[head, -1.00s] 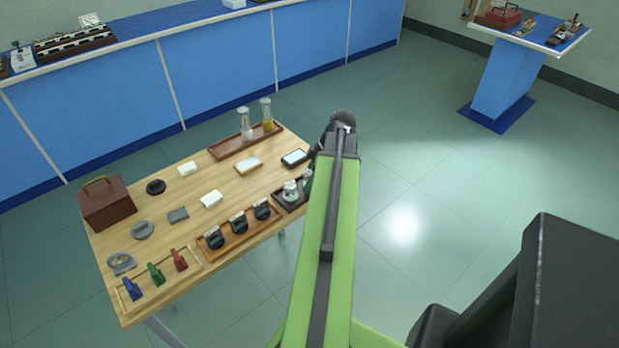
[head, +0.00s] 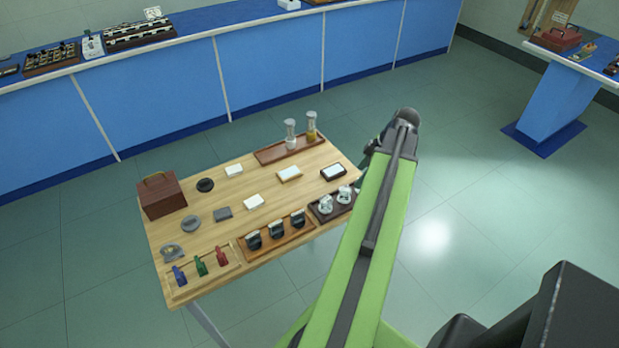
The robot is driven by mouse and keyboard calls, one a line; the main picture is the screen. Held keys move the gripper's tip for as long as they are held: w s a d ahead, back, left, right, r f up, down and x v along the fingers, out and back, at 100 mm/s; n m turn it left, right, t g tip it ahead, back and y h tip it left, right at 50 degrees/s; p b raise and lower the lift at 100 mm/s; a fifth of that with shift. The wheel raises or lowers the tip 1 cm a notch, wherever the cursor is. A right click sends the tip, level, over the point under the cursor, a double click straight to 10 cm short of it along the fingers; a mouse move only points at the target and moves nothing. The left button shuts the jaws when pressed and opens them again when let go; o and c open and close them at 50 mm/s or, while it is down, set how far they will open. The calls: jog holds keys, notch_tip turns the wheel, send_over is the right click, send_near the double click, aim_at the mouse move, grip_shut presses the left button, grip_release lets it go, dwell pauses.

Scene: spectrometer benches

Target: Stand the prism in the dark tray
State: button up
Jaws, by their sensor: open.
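A dark tray (head: 321,217) sits at the right front of the wooden table. It holds clear glass pieces (head: 326,204), with another (head: 345,194) beside them. They are too small to tell which, if any, is the prism. My green arm crosses in front of the tray's right end and hides it. My gripper (head: 364,172) shows only as a dark part at the left of the arm's far end, over the table's right edge. It is open; its fingertips are mostly hidden. I see nothing held in it.
The wooden table (head: 232,240) also bears a brown tray of black-based holders (head: 275,241), a rack of coloured clips (head: 200,265), a brown box (head: 161,194), white blocks (head: 254,202) and a tray of cylinders (head: 290,150). Blue benches (head: 270,75) stand behind. Floor is clear at right.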

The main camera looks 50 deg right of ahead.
jog(key=w+a+f+m+g, duration=0.1)
jog(key=w+a+m+g, duration=0.15)
jog(key=w+a, duration=1.7)
jog(key=w+a+m+g+h, duration=0.1)
jog(key=w+a, duration=0.2)
jog(key=a, duration=1.3)
jog(key=w+a+m+h, duration=0.1)
jog(key=w+a+m, duration=0.1)
jog(key=a, duration=1.5)
jog(key=shift+w+f+g, duration=0.35)
jog(key=shift+w+f, duration=0.1)
jog(key=shift+w, duration=0.35)
jog(key=shift+d, duration=0.1)
